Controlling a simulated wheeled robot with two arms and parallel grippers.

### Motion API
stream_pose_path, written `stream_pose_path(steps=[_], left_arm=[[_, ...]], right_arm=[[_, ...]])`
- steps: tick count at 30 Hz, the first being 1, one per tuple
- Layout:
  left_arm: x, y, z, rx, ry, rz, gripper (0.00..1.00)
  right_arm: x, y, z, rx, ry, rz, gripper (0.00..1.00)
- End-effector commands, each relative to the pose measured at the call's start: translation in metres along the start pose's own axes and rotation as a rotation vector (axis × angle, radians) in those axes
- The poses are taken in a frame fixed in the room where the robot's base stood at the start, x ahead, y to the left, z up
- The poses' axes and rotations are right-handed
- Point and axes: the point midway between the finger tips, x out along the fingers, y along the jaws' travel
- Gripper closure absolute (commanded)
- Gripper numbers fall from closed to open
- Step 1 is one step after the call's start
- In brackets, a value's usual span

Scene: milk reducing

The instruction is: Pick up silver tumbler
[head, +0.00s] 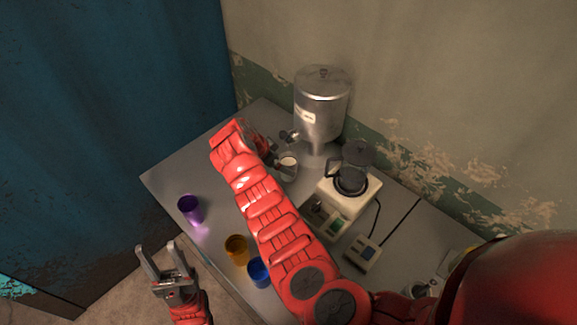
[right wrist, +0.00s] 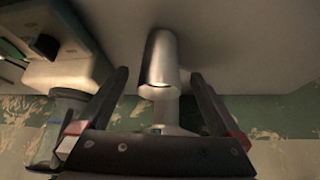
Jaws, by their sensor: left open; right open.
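The silver tumbler (head: 287,168) stands on the grey table, below the tap of the metal dispenser, with something pale at its mouth. In the right wrist view, which is upside down, the silver tumbler (right wrist: 160,62) lies between and beyond the spread fingers. My right gripper (right wrist: 160,76) is open and empty, facing the tumbler; no contact is visible. In the head view its fingers are mostly hidden by my red arm. My left gripper (head: 157,246) is open and empty, off the table's front left edge.
A metal dispenser (head: 322,105) stands at the back by the wall. A coffee maker (head: 350,190) and a small scale-like device (head: 362,254) stand to the right. Purple (head: 190,210), orange (head: 236,249) and blue (head: 259,273) cups stand near the front edge. The left table corner is clear.

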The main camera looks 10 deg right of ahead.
Motion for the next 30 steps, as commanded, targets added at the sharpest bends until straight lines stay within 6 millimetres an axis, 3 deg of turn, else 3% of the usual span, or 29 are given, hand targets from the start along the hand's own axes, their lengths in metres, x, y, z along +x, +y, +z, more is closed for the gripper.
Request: stream_pose_path(steps=[11,18,28,30], left_arm=[[0.026,-0.001,-0.004,0.0,0.0,0.0,0.5],[0.025,-0.001,-0.004,0.0,0.0,0.0,0.5],[0.025,-0.001,-0.004,0.0,0.0,0.0,0.5],[0.025,-0.001,-0.004,0.0,0.0,0.0,0.5]], right_arm=[[0.028,0.001,-0.004,0.0,-0.003,0.005,0.0],[0.047,-0.001,-0.003,0.0,-0.001,-0.001,0.0],[0.05,0.0,-0.003,-0.001,-0.001,-0.002,0.0],[0.05,0.0,-0.003,-0.001,0.0,-0.002,0.11]])
